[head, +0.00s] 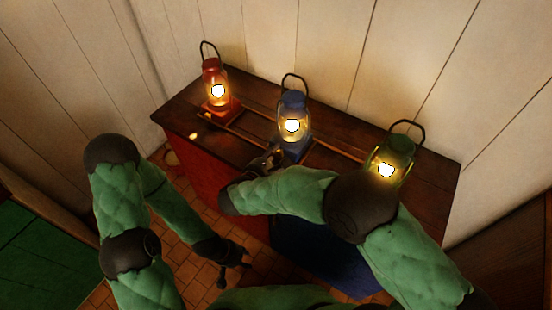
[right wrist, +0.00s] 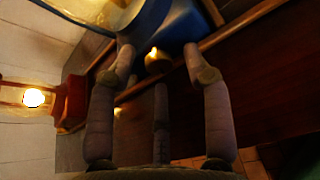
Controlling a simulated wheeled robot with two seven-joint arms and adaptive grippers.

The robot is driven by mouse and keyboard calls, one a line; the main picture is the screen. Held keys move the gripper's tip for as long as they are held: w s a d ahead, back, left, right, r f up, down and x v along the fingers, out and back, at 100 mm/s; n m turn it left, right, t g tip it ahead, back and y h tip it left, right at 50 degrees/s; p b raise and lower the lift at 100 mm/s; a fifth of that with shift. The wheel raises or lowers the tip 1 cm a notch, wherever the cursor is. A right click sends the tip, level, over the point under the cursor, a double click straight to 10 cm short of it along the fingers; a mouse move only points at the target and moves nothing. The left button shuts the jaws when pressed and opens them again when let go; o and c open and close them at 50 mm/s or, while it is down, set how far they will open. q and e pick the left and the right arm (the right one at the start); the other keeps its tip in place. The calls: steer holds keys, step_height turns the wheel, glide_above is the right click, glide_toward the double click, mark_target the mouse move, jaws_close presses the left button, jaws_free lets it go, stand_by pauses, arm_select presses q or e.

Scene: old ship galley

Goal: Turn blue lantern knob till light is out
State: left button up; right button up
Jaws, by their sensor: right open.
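The blue lantern (head: 293,146) stands in the middle of a wooden counter, and its light is on. In the right wrist view its blue base (right wrist: 170,25) is at the top, with a small round brass knob (right wrist: 157,62) on its front. My right gripper (head: 268,160) is at the front of the blue lantern. Its fingers are open, one on each side of the knob, with a gap on both sides in the right wrist view. My left gripper (head: 222,275) hangs low over the floor, away from the counter; its fingers are too small to read.
A lit red lantern (head: 211,72) stands to the left and a lit green lantern (head: 396,150) to the right, partly behind my right arm. Thin wooden rails (head: 338,151) run along the counter top (head: 440,185). A plank wall (head: 330,45) is behind. Tiled floor (head: 195,225) lies in front.

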steer(key=shift+w, duration=0.1)
jaws_close()
steer(key=shift+f, duration=0.1)
stand_by(0.3)
steer(key=n+g+h+p, duration=0.1)
steer(key=n, duration=0.2)
steer(key=shift+h+p, duration=0.4)
steer(key=shift+a+f+n+g+h+p, duration=0.15)
steer(key=shift+n+g+h+p, duration=0.15)
steer(key=shift+n+g+h, duration=0.35)
steer(key=shift+f+n, duration=0.1)
steer(key=shift+n, duration=0.15)
steer(key=shift+c, duration=0.5)
jaws_free()
steer(key=shift+o, duration=0.5)
